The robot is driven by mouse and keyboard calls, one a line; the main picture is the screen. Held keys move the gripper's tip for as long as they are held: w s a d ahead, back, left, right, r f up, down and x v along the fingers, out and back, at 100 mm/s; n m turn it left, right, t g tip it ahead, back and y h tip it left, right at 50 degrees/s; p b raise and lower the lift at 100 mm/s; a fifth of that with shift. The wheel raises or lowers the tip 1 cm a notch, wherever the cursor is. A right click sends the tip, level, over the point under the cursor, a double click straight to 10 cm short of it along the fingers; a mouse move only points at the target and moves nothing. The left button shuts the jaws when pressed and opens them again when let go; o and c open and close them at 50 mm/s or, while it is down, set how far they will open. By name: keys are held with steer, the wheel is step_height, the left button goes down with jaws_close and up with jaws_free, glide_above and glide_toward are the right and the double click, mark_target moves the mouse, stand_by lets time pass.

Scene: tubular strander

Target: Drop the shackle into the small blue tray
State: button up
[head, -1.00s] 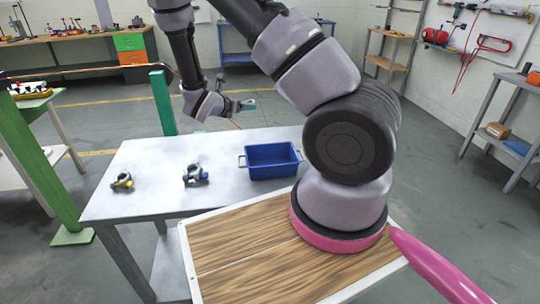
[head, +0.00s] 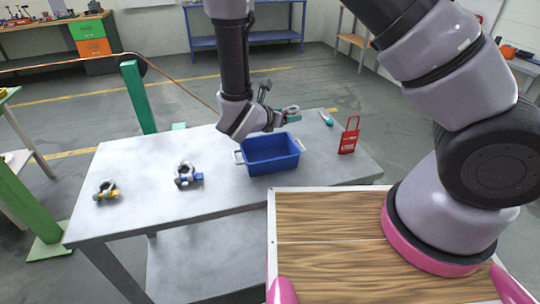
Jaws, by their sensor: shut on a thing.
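The small blue tray (head: 270,155), a bin with side handles, stands on the grey table and looks empty from here. My gripper (head: 282,113) is at the tray's far side, a little above it in the picture. It is shut on a small grey-green shackle (head: 292,110), partly hidden by the fingers. Whether the shackle is over the tray opening or behind it is hard to tell. A shackle with a blue pin (head: 186,174) lies left of the tray. A shackle with a yellow pin (head: 106,191) lies farther left.
A red lockout tag or padlock (head: 349,136) stands right of the tray. A teal-handled tool (head: 326,118) lies near the far right edge of the grey table (head: 140,170). A green post (head: 138,97) rises behind the table. The table's front left is clear.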

steer(key=s+a+n+y, duration=0.1)
steer(key=s+a, duration=0.4)
steer(key=s, duration=0.2)
steer(key=shift+t, duration=0.3)
steer(key=shift+a+f, duration=0.1)
steer(key=shift+f, duration=3)
steer(key=o, duration=1.5)
steer(key=v, duration=1.1)
steer(key=shift+w, duration=0.1)
